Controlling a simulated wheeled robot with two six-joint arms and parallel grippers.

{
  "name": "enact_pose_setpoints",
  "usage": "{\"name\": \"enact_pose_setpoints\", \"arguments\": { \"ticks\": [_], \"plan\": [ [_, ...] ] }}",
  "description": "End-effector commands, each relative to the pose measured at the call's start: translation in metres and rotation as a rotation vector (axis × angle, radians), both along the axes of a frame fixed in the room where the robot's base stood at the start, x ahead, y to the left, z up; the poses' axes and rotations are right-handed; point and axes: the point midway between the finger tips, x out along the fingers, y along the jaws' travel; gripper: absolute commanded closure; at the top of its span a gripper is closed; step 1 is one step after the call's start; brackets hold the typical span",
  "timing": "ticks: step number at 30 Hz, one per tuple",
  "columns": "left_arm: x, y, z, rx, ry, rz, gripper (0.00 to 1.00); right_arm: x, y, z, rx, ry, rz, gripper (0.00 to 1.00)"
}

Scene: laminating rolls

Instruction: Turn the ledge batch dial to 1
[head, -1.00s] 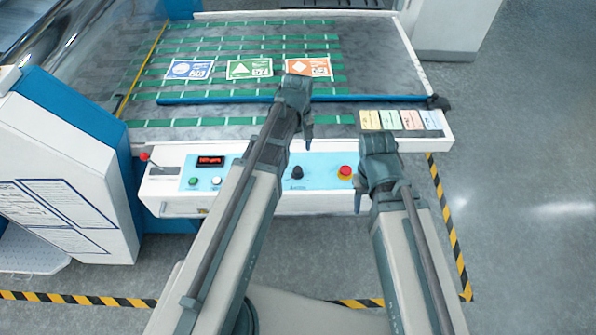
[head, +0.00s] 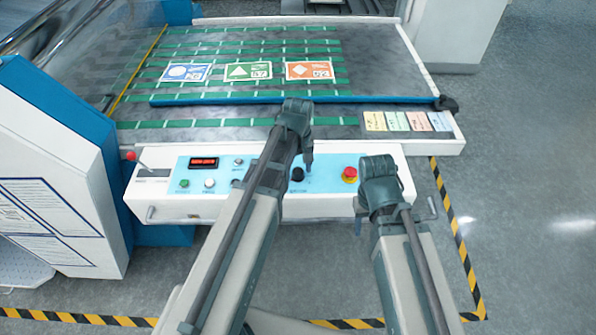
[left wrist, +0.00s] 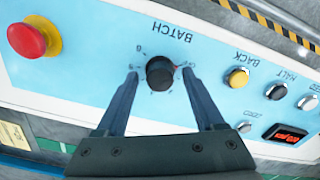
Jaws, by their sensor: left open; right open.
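The batch dial (head: 298,174) is a small black knob on the light blue control panel (head: 324,178) of the ledge. In the left wrist view the dial (left wrist: 160,72) sits under the upside-down word BATCH, with small marks around it too fine to read surely. A reddish mark shows at its upper right. My left gripper (left wrist: 160,76) is open, with one fingertip on each side of the dial and gaps between. In the head view my left gripper (head: 307,160) is just above the dial. My right gripper (head: 394,212) is open and empty, in front of the panel's right end.
A red emergency button (head: 349,174) is right of the dial. A yellow BACK button (left wrist: 238,77), other buttons and a red display (head: 204,162) share the panel. A blue bar (head: 230,100) lies behind, with picture cards (head: 248,71) beyond it. Open floor lies to the right.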

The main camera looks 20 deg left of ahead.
Motion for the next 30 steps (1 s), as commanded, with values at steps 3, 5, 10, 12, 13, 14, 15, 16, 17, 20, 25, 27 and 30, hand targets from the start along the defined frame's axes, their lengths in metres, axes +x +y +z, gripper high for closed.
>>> {"name": "enact_pose_setpoints", "arguments": {
  "ticks": [3, 5, 10, 12, 13, 14, 15, 16, 17, 20, 25, 27, 30],
  "plan": [
    [0.0000, 0.0000, 0.0006, 0.000, 0.000, 0.000, 0.32, 0.0000, -0.0001, 0.0006, 0.000, 0.000, 0.000, 0.50],
    [0.0000, 0.0000, 0.0006, 0.000, 0.000, 0.000, 0.42, 0.0000, -0.0001, 0.0006, 0.000, 0.000, 0.000, 0.50],
    [0.0000, 0.0000, 0.0006, 0.000, 0.000, 0.000, 0.73, 0.0000, 0.0000, 0.0006, 0.000, 0.000, 0.000, 0.50],
    [0.0000, 0.0000, 0.0006, 0.000, 0.000, 0.000, 0.86, 0.0000, 0.0000, 0.0006, 0.000, 0.000, 0.000, 0.50],
    [0.0000, 0.0000, 0.0006, 0.000, 0.000, 0.000, 0.91, 0.0000, 0.0000, 0.0006, 0.000, 0.000, 0.000, 0.50],
    [0.0000, 0.0000, 0.0006, 0.000, 0.000, 0.000, 0.96, 0.0000, 0.0000, 0.0006, 0.000, 0.000, 0.000, 0.50],
    [0.0000, 0.0000, 0.0006, 0.000, 0.000, 0.000, 1.00, 0.0000, 0.0000, 0.0006, 0.000, 0.000, 0.000, 0.50],
    [0.0000, 0.0000, 0.0006, 0.000, 0.000, 0.000, 1.00, 0.0000, 0.0000, 0.0006, 0.000, 0.000, 0.000, 0.50],
    [0.0000, 0.0000, 0.0006, 0.000, 0.000, 0.000, 1.00, 0.0000, 0.0001, 0.0006, 0.000, 0.000, 0.000, 0.50],
    [0.0000, 0.0000, 0.0005, 0.000, 0.000, -0.002, 1.00, 0.0000, 0.0000, 0.0005, 0.000, 0.000, 0.000, 0.50],
    [0.0000, 0.0000, 0.0005, 0.000, 0.000, -0.038, 1.00, 0.0000, 0.0000, 0.0005, 0.000, 0.000, 0.000, 0.50],
    [0.0000, 0.0000, 0.0005, 0.000, 0.000, -0.070, 1.00, 0.0000, 0.0000, 0.0005, 0.000, 0.000, 0.000, 0.50],
    [-0.0001, -0.0001, 0.0005, 0.000, 0.000, -0.134, 1.00, 0.0000, 0.0001, 0.0005, 0.000, 0.000, 0.000, 0.50]
  ]
}}
